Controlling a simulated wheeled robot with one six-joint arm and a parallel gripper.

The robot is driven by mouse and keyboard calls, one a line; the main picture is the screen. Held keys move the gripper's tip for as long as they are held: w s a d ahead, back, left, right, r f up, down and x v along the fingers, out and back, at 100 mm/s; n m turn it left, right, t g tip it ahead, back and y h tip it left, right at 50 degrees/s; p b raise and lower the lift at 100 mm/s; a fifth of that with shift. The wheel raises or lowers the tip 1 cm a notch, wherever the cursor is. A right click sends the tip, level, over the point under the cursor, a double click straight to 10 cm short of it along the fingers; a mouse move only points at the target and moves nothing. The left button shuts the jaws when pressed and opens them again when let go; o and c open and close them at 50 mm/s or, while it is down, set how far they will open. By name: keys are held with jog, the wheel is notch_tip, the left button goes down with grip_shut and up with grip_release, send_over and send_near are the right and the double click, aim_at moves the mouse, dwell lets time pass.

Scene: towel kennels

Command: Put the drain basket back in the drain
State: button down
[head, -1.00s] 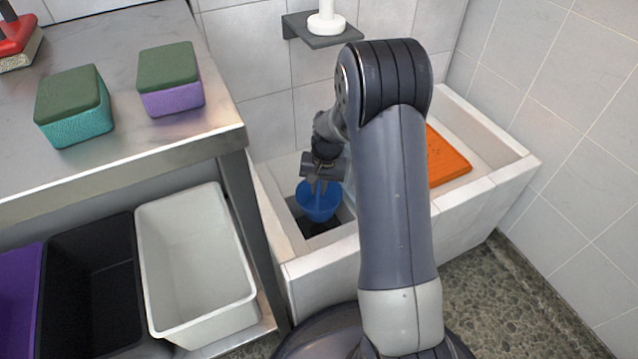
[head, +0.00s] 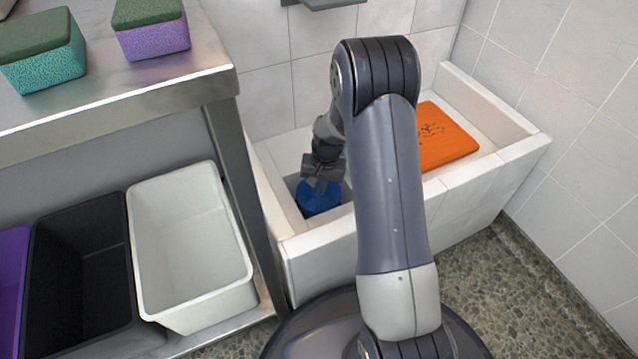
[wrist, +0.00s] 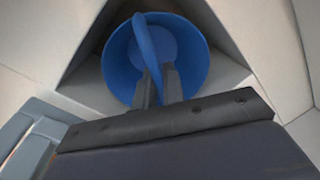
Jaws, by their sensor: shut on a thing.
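The blue drain basket (head: 317,199) is at the left end of the white tiled trough, low inside it. In the wrist view the basket (wrist: 188,75) appears as a round blue cup with an upright blue handle (wrist: 150,45) across its middle. My gripper (head: 322,184) is above the basket, pointing down. In the wrist view its two fingers (wrist: 158,85) are shut on the handle. The basket covers most of the dark drain opening seen earlier. I cannot tell whether it touches the drain's edge.
The white tiled trough (head: 487,172) has raised walls around the basket. An orange board (head: 447,140) lies in it to the right of my arm. A steel table (head: 150,85) with sponges stands at left, with white (head: 195,255) and black bins (head: 80,275) below.

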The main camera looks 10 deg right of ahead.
jog(key=shift+f, duration=0.35)
jog(key=c, duration=1.4)
grip_release()
jog(key=shift+c, duration=0.2)
jog(key=shift+o, duration=0.5)
jog(key=o, duration=0.4)
jog(key=shift+r, duration=0.1)
notch_tip(320, 180, up, 16)
jog(key=p, duration=1.2)
